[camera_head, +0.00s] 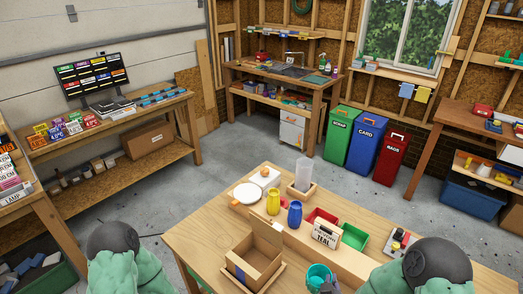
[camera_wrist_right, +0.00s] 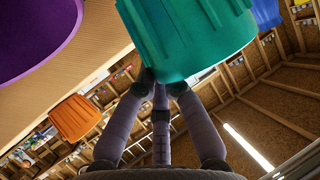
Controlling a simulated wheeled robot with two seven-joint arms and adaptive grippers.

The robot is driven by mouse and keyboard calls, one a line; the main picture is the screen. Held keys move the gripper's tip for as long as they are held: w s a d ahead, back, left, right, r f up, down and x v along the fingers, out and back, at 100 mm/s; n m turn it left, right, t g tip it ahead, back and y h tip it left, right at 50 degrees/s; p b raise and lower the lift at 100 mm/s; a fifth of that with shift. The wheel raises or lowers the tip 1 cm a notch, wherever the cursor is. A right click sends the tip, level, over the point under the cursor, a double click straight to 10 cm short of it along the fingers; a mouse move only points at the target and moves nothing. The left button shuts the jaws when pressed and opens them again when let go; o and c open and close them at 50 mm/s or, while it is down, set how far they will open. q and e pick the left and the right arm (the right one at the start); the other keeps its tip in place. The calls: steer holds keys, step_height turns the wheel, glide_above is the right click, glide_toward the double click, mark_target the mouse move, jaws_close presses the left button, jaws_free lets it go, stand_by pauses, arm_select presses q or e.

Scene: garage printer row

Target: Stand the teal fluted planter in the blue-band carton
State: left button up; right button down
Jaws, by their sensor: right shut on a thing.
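The teal fluted planter (camera_head: 319,272) is at the near edge of the workbench in the head view, its open mouth facing up. My right gripper (camera_head: 328,286) is shut on it, and the planter also fills the top of the right wrist view (camera_wrist_right: 190,40), above the gripper fingers (camera_wrist_right: 160,85). I cannot tell whether it touches the bench. An open brown carton (camera_head: 268,258) with a raised flap stands just left of the planter; a small bluish patch shows low on its side. The planter is outside the carton. My left gripper is outside the head view.
A yellow pot (camera_head: 273,201) and blue pot (camera_head: 295,214) stand behind the carton. A TEAL sign (camera_head: 325,233), red bin (camera_head: 321,214) and green bin (camera_head: 355,236) are behind the planter. A white plate (camera_head: 243,193) and clear cylinder (camera_head: 303,174) sit farther back.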

mark_target(318, 289)
steer(key=a+f+n+y, duration=0.1)
steer(key=a+f+n+y+b, duration=0.1)
steer(key=a+y, duration=0.1)
steer(key=shift+a+n+t+b, duration=0.1)
steer(key=shift+n+t+b, duration=0.2)
steer(key=shift+s+a+n+y, duration=0.15)
steer(key=shift+a+n+y, duration=0.25)
steer(key=shift+a+y, duration=0.1)
steer(key=shift+r, duration=0.1)
